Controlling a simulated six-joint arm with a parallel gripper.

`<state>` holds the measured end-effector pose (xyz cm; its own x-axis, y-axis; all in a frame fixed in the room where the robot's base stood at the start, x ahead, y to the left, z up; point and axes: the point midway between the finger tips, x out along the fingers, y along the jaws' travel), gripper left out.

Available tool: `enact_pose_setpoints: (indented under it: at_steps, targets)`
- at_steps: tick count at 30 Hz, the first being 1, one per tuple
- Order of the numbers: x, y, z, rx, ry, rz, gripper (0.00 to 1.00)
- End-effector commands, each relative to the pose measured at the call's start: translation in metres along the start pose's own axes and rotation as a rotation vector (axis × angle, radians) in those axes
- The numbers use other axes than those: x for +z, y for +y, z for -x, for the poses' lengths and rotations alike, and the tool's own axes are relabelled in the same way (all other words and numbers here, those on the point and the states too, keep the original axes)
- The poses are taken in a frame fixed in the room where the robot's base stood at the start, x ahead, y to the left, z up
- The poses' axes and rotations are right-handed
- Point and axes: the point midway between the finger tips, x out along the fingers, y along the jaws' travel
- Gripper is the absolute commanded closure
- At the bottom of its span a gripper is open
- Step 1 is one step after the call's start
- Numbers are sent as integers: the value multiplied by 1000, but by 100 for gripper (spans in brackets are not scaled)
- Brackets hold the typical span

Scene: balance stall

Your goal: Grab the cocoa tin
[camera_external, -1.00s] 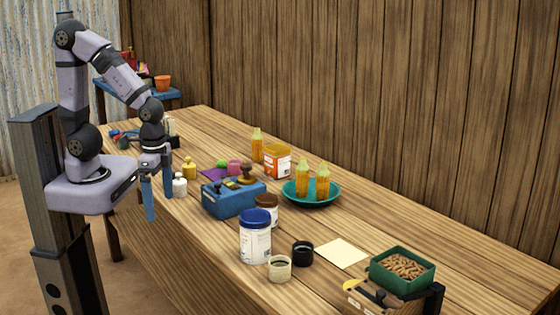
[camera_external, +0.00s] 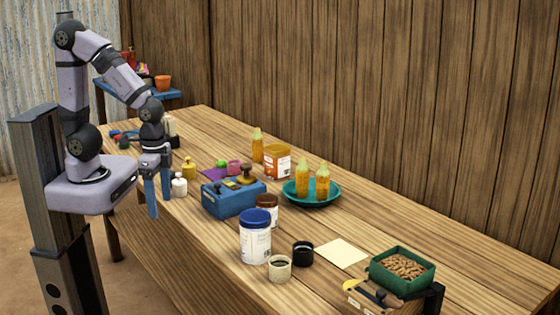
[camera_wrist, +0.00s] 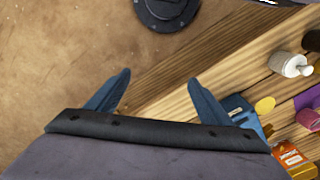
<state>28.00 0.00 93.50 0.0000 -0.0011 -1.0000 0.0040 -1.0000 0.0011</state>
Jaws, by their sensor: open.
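No tin is clearly readable as cocoa. Candidates are an orange labelled tin (camera_external: 277,163) at the back of the table, a brown-lidded jar (camera_external: 267,207), and a larger white tin with a blue lid (camera_external: 255,240) in front of it. The orange tin also shows at the lower right of the wrist view (camera_wrist: 294,158). My gripper (camera_external: 159,198) is open and empty, pointing down beside the table's near left edge, well left of all three. In the wrist view my gripper (camera_wrist: 158,82) has nothing between its fingers.
A white bottle (camera_external: 179,186) and a yellow bottle (camera_external: 189,169) stand close right of my gripper. A blue box (camera_external: 234,202) lies between it and the jars. A teal plate (camera_external: 325,203) bears two orange bottles. The far right table has free room.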

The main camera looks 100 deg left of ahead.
Motion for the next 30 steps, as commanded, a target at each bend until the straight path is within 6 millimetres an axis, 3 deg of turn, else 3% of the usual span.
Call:
enact_pose_setpoints:
  at_steps: [11, 22, 30]
  targets:
    - [-1, 0, 4, 0, 2, 0, 26]
    - [-1, 0, 54, 0, 7, 0, 26]
    - [-44, -23, 33, -38, 146, 40, 26]
